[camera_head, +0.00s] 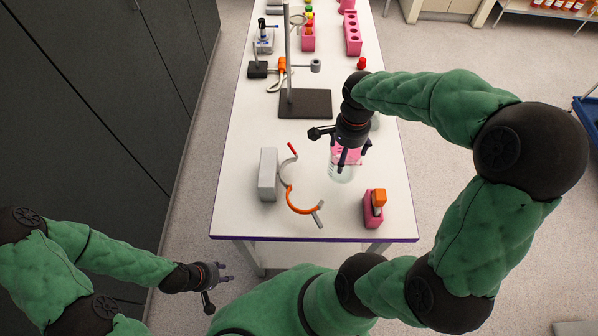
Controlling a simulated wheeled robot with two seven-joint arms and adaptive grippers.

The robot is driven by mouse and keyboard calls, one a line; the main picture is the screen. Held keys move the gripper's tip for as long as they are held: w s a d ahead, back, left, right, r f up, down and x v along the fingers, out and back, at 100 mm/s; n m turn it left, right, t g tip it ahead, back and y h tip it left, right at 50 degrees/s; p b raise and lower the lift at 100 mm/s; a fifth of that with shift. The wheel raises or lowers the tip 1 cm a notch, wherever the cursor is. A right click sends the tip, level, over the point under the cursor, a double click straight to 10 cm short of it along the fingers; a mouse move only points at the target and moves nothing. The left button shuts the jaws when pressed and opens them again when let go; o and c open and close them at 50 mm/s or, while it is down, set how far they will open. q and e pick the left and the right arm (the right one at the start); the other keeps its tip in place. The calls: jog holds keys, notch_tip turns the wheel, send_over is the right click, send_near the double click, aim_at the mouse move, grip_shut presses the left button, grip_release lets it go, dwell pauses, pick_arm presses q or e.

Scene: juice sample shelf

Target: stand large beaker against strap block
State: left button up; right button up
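A clear large beaker (341,174) with pink contents stands or hangs low over the right-middle of the white table. My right gripper (354,154) is right over it, its dark fingers apart at the beaker's upper part. I cannot tell whether they press on the glass. A grey block (267,176) stands left of the beaker, with curved grey and orange strap-like pieces (301,201) on its right side; this looks like the strap block. A gap separates it from the beaker. My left gripper (229,272) is empty and open, off the table's front left corner.
A pink block with an orange top (374,207) stands at the front right. A retort stand on a dark base (305,103) is behind the beaker. Pink racks (352,35) and small instruments (264,42) fill the far end. The table's front edge is mostly clear.

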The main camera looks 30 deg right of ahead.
jog(key=shift+w+a+f+b, duration=0.25)
jog(key=shift+w+a+f, duration=0.95)
jog(key=shift+a, duration=0.7)
jog(key=shift+w+a+f+b, duration=0.2)
jog(key=shift+w+a+f, duration=1)
jog(key=shift+a, duration=0.7)
jog(key=shift+w+a+f+b, duration=0.25)
jog(key=shift+w+a+f, duration=0.95)
jog(key=shift+a, duration=0.7)
jog(key=shift+s+f, duration=0.1)
jog(key=shift+s, duration=0.1)
jog(key=shift+f, duration=0.1)
jog(key=o, duration=1)
jog(key=shift+f, duration=0.1)
jog(key=shift+o, duration=1.2)
